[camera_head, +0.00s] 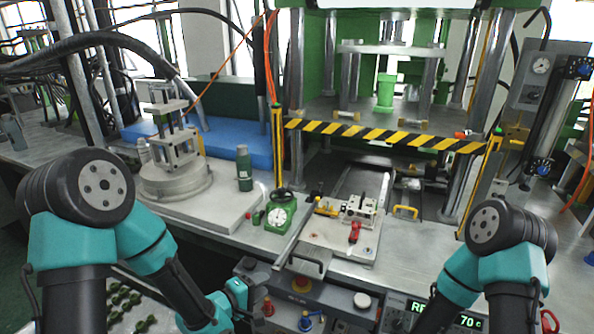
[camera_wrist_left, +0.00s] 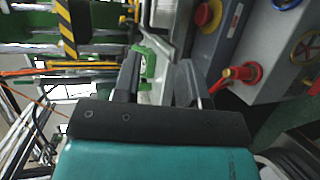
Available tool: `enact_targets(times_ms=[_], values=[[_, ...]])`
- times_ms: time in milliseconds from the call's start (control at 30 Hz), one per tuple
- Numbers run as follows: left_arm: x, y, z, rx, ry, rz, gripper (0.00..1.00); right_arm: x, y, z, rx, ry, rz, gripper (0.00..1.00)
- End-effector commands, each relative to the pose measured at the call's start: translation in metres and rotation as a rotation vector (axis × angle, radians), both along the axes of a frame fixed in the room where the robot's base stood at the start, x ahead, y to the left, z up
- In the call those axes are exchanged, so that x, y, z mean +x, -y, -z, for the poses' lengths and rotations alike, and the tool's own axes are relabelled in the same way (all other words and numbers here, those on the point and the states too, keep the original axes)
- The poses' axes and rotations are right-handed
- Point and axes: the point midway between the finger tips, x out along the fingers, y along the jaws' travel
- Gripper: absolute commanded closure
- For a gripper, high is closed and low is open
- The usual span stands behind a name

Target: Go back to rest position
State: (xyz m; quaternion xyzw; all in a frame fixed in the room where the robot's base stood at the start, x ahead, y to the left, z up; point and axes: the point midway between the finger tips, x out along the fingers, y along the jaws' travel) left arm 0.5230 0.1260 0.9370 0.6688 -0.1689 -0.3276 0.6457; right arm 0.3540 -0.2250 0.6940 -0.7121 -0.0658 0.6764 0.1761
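My left arm comes in from the left, and its gripper (camera_head: 256,277) is low in the head view, in front of the control panel. In the left wrist view the dark fingers of this gripper (camera_wrist_left: 158,78) stand apart, and I see nothing held between them. A green part (camera_wrist_left: 146,64) shows beyond the gap. My right arm shows at the right of the head view, but its gripper is out of the picture.
The press has a striped bar (camera_head: 385,134). A metal plate (camera_head: 318,238) carries a small mould and red clamp (camera_head: 354,232). A red button (camera_head: 301,284) is on the panel.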

Motion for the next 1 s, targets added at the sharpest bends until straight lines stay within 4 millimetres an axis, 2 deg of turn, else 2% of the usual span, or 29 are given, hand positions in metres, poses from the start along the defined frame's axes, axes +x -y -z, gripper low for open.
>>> enact_targets(times_ms=[167,267,400,467,600,700,800,900,1000], values=[[-0.008,-0.02,0.051,0.215,-0.053,0.002,0.61,0.0,0.0,0.0,0.0,0.0,0.0,0.57],[-0.02,-0.037,0.09,0.38,-0.105,0.032,0.61,0.0,0.0,0.0,0.0,0.0,0.0,0.57],[-0.047,-0.059,0.142,0.594,-0.193,0.122,0.61,0.0,0.0,0.0,0.0,0.0,0.0,0.57],[-0.061,-0.067,0.161,0.672,-0.232,0.178,0.61,0.0,0.0,0.0,0.0,0.0,0.0,0.57],[-0.101,-0.084,0.202,0.816,-0.326,0.336,0.61,0.0,0.0,0.0,0.0,0.0,0.0,0.57],[-0.13,-0.092,0.223,0.879,-0.383,0.46,0.61,0.0,0.0,0.0,0.0,0.0,0.0,0.57],[-0.152,-0.096,0.236,0.909,-0.421,0.563,0.61,0.0,0.0,0.0,0.0,0.0,0.0,0.57],[-0.165,-0.098,0.242,0.921,-0.437,0.626,0.61,0.0,0.0,0.0,0.0,0.0,0.0,0.57],[-0.169,-0.098,0.244,0.925,-0.441,0.647,0.61,0.0,0.0,0.0,0.0,0.0,0.0,0.57]])
